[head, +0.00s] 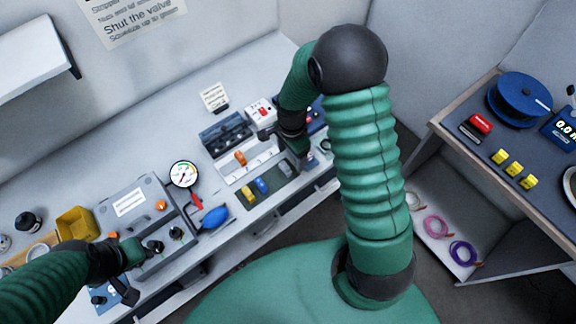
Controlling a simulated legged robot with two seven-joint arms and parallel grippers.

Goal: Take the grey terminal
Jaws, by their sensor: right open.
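My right gripper (284,148) is open and points down just above and beside the grey terminal. I see nothing between its fingers, and I cannot tell the exact height gap. My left gripper (128,270) is low at the left, over the front of the grey valve box, with its fingers apart.
A gauge (183,174), a blue bulb (215,217) and a grey box (132,205) stand left of the mat. An orange piece (240,158) sits in a white holder behind it. A side table (470,150) at the right holds a blue spool (519,98) and several yellow blocks.

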